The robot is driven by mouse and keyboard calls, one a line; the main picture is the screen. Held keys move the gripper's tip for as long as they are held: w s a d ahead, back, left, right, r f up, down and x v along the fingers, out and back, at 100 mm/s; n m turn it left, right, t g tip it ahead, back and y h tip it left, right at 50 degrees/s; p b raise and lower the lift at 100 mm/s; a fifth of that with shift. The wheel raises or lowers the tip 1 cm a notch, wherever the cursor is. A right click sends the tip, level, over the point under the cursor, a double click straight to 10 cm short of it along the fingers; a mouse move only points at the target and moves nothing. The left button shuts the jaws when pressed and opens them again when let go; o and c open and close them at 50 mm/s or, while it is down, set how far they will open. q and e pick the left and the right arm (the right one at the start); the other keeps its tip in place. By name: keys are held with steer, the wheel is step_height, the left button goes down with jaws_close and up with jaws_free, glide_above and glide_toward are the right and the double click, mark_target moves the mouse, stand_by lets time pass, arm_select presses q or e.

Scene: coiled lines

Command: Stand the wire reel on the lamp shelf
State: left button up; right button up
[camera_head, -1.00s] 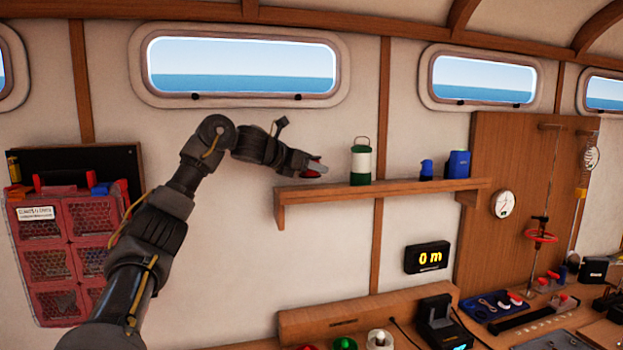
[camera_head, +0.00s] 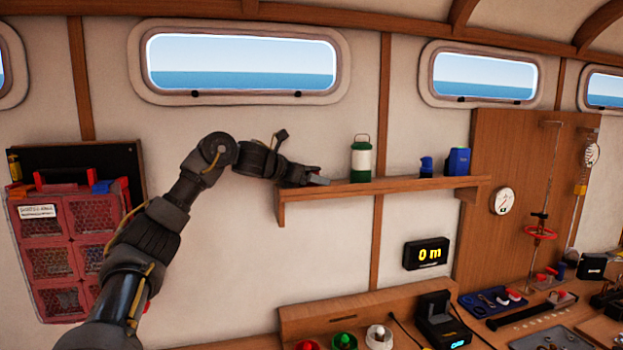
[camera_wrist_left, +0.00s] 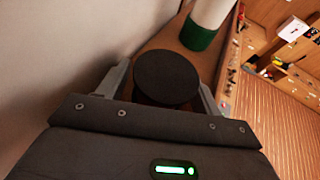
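The wire reel (camera_wrist_left: 167,78) shows in the left wrist view as a dark round disc between the two fingers of my left gripper (camera_head: 320,181). The gripper is shut on it; the disc hides part of where the fingers meet it. In the head view only a little red shows at the fingers. The reel is over the left end of the wooden lamp shelf (camera_head: 410,187), at or just above its top; contact is not clear. A green and white lantern (camera_head: 360,160) stands on the shelf to the right of the gripper. My right gripper is not in view.
A blue box (camera_head: 458,162) and a small blue item (camera_head: 426,167) stand farther right on the shelf. The wall is close behind the gripper. A depth display (camera_head: 428,255) hangs below the shelf. A red mesh organiser (camera_head: 68,250) hangs at left.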

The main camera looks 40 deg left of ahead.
arm_select(q)
steer(key=shift+r, duration=0.2)
steer(key=b+v, duration=0.2)
steer(key=v, duration=0.8)
steer(key=shift+s+b, duration=0.3)
steer(key=shift+s+a+r, duration=0.15)
steer(key=shift+s+r, duration=0.1)
steer(key=shift+s, duration=0.4)
